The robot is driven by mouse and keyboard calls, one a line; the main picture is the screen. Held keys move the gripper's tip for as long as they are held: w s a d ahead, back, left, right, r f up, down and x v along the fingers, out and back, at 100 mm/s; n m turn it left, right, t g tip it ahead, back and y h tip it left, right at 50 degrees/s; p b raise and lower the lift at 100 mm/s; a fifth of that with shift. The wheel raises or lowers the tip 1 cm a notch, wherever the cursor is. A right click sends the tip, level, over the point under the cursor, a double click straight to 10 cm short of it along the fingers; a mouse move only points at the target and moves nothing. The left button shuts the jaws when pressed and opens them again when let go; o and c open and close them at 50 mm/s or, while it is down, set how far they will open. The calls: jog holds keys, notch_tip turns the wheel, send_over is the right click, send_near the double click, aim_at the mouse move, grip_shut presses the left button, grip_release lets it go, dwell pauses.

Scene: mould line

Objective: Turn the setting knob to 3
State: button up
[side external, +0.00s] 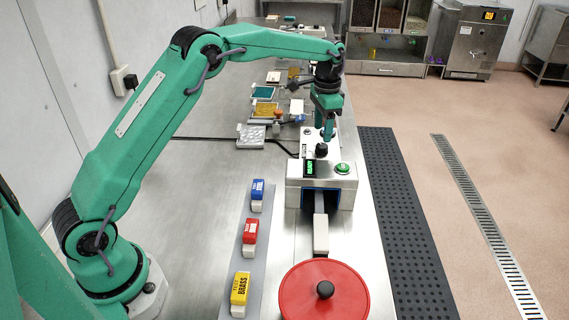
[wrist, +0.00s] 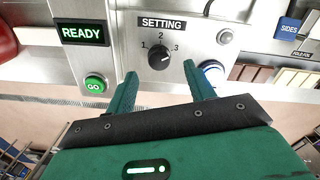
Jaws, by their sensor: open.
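The setting knob (wrist: 159,57) is black and round on a metal panel in the wrist view, under a SETTING label with marks 1, 2 and 3 around it. A light mark shows on its face, but I cannot tell surely which number it points at. In the side view the black knob (side external: 321,150) stands on top of the white machine (side external: 345,190). My gripper (wrist: 160,72) is open and empty, its two green fingers apart to either side below the knob, apart from it. In the side view my gripper (side external: 327,136) hangs just above and behind the knob.
A READY display (wrist: 83,33) and green GO button (wrist: 95,84) lie left of the knob. A blue-ringed button (wrist: 211,70) is close to the right finger.

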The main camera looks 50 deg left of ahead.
aim_at(321, 145)
jog(key=shift+r, duration=1.45)
jog(key=shift+r, duration=0.1)
